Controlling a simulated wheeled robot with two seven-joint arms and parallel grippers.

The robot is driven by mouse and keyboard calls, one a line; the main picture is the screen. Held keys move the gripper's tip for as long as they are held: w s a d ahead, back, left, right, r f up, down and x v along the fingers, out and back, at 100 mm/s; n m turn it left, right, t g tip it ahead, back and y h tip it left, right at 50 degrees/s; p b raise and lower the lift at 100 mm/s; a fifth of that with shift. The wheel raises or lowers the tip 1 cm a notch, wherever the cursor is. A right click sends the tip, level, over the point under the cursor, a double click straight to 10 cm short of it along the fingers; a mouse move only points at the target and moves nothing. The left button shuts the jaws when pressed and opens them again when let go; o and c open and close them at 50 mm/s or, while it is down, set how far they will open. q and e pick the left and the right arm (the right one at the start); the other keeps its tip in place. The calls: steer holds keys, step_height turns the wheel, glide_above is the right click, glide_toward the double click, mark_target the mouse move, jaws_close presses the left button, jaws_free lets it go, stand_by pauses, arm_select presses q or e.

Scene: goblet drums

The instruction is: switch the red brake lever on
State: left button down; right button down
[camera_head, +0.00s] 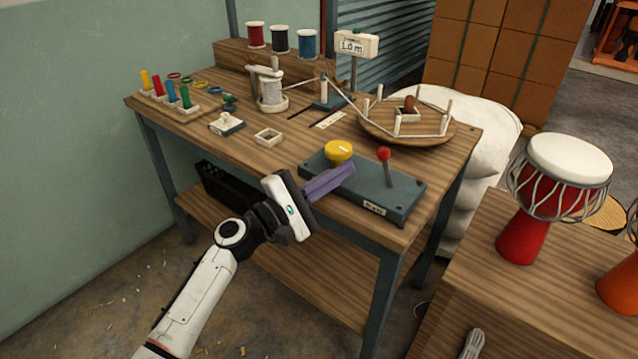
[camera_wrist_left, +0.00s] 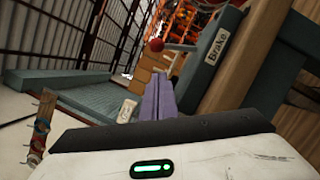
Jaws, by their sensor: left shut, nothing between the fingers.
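The red brake lever has a red ball knob (camera_head: 384,153) on a thin grey stem that stands out of a blue-grey box (camera_head: 400,205) at the table's front right. The knob also shows in the left wrist view (camera_wrist_left: 156,45), beyond the fingertips, with a "Brake" label (camera_wrist_left: 217,58) on the box to its right. A yellow knob (camera_head: 339,151) sits on the left part of the same box. My left gripper (camera_head: 340,174) has its purple fingers shut and empty, in front of the yellow knob and left of the lever, apart from the lever. My right gripper is not in view.
A wooden turntable with white pegs (camera_head: 450,137) lies behind the box. A small display (camera_head: 356,45) stands on a post. A white-topped red drum (camera_head: 525,235) stands on a wooden surface at right. A small square frame (camera_head: 268,137) lies left of the box.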

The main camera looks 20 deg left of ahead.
mark_target(386, 169)
arm_select(q)
steer(key=d+r, duration=0.1)
steer(key=w+d+r+p, duration=0.1)
steer(key=d, duration=0.1)
steer(key=shift+d, duration=0.4)
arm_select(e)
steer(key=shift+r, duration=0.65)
